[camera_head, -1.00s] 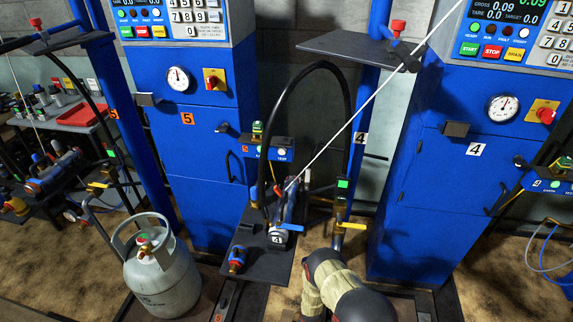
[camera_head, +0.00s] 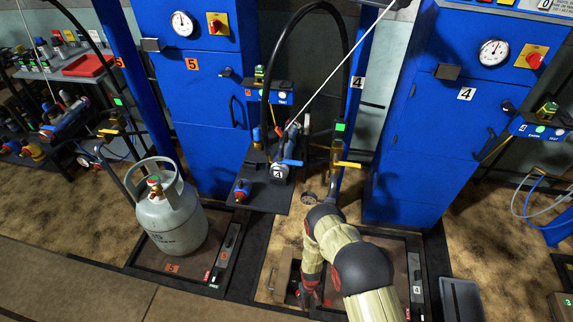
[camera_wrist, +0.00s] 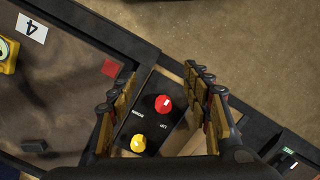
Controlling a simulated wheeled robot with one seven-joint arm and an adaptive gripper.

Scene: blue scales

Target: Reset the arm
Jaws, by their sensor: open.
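My arm (camera_head: 350,262) is cream with dark joints and reaches down in the lower middle of the head view. My gripper (camera_head: 308,293) is low there, small and partly hidden. In the wrist view my gripper (camera_wrist: 158,84) is open, its two jointed fingers spread apart with nothing between the tips. A black control box (camera_wrist: 165,127) with a red knob (camera_wrist: 163,104) and a yellow knob (camera_wrist: 138,143) lies beyond and between the fingers. I cannot tell how far the fingers are from it.
A grey gas cylinder (camera_head: 171,222) stands on the scale at left. Blue cabinets marked 5 (camera_head: 205,110) and 4 (camera_head: 446,130) stand behind. A black shelf (camera_head: 262,193) with a valve and a hose stands near my arm. Brown floor (camera_head: 60,215) at left is open.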

